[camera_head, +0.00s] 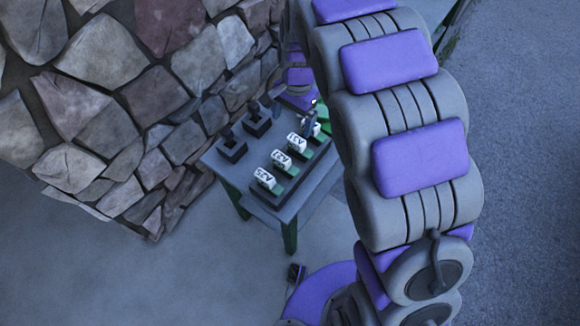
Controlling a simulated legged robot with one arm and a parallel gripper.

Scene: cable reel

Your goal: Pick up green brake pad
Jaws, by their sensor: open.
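A small table (236,180) with green legs stands against the stone wall. On it is a dark rack with a row of white labelled blocks, the front one (264,178), a middle one (281,159) and a rear one (296,142), with green pieces (290,170) beside them. Which green piece is the brake pad I cannot tell for sure. My gripper (308,122) is open at the far end of the row, close to the last white block. It is small and partly hidden by my arm, so contact cannot be told.
Dark upright holders, such as the left one (232,149) and the one behind it (256,128), stand along the table's wall side. The stone wall (130,95) rises close behind. Open floor (110,270) lies in front.

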